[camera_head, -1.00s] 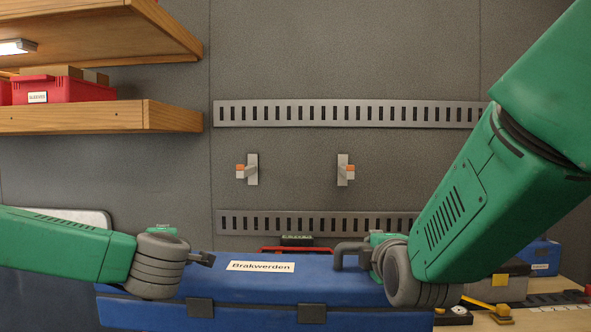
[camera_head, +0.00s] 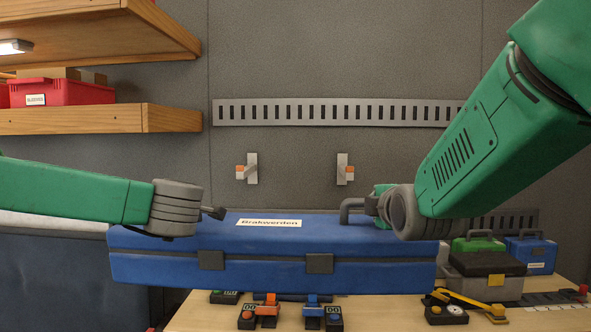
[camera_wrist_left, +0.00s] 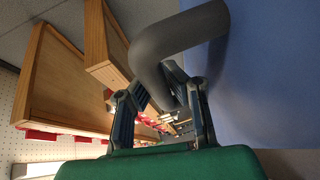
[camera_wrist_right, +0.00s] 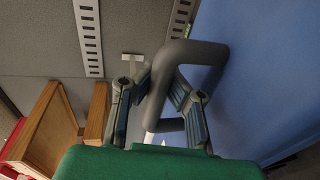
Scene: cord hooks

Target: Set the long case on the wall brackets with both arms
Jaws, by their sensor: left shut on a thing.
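The long blue case (camera_head: 270,272) with the label "Brakwerden" hangs above the workbench, roughly level. My left gripper (camera_head: 215,213) is shut on the grey handle (camera_wrist_left: 165,60) at its left end. My right gripper (camera_head: 372,203) is at the grey handle (camera_head: 347,206) at the other end, with the bar between its fingers (camera_wrist_right: 160,80); the case hangs from both hands. Two wall brackets with orange tips, a left one (camera_head: 251,168) and a right one (camera_head: 343,169), are bare on the grey wall, above and behind the case.
Wooden shelves (camera_head: 75,118) with a red bin (camera_head: 70,92) jut out at the upper left. A slotted rail (camera_head: 335,113) runs above the brackets. On the bench (camera_head: 390,317) below are small clamps and timers (camera_head: 265,310); toolboxes (camera_head: 485,275) stand at the right.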

